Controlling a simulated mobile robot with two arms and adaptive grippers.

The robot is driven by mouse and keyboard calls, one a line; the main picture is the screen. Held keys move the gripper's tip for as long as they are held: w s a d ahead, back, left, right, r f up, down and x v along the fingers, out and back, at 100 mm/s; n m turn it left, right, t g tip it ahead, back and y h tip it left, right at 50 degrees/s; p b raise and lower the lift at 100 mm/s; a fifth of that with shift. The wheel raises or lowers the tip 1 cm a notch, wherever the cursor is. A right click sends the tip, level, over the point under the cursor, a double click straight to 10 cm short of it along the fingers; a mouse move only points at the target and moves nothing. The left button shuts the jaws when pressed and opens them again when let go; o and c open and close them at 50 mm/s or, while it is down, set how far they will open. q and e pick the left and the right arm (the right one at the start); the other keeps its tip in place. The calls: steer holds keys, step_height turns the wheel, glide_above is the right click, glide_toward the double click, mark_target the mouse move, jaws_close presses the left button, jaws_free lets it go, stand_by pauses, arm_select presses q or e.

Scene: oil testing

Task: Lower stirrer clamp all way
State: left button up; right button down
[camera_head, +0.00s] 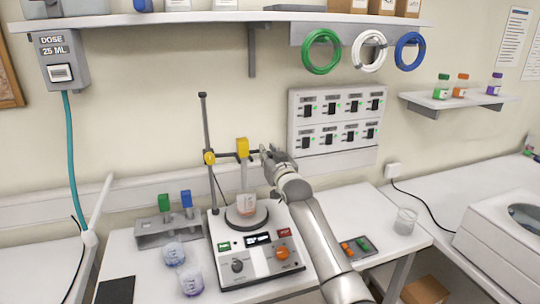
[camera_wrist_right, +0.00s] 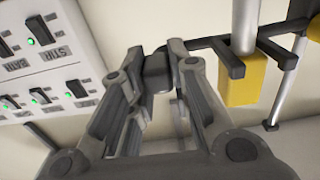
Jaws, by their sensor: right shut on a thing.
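The stirrer clamp is a dark horizontal bar (camera_head: 224,155) on an upright rod (camera_head: 206,115), joined by a yellow boss (camera_head: 209,157). It carries a yellow block (camera_head: 242,147) above a beaker (camera_head: 247,203) on the round plate of the stirrer unit (camera_head: 255,258). My right gripper (camera_head: 268,157) is at the bar's right end. In the right wrist view its fingers (camera_wrist_right: 158,85) are closed around the dark end knob (camera_wrist_right: 157,72) of the clamp, with the yellow block (camera_wrist_right: 247,80) to the right. My left gripper is out of view.
A switch panel (camera_head: 335,118) is on the wall behind my right arm. A rack (camera_head: 165,234) with green- and blue-topped items and two flasks stand left of the stirrer unit. A small tray (camera_head: 358,248) and an empty beaker (camera_head: 405,221) are to the right.

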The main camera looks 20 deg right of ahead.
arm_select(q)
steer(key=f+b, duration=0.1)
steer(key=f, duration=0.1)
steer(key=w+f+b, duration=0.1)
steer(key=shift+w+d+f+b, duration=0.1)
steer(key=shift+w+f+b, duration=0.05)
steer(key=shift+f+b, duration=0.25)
arm_select(e)
step_height(320, 180, down, 7)
steer(key=shift+r, duration=0.15)
steer(key=c, duration=1.3)
jaws_free()
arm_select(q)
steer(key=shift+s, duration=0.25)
arm_select(e)
steer(key=shift+s+d, duration=0.2)
steer(key=shift+s, duration=5.8)
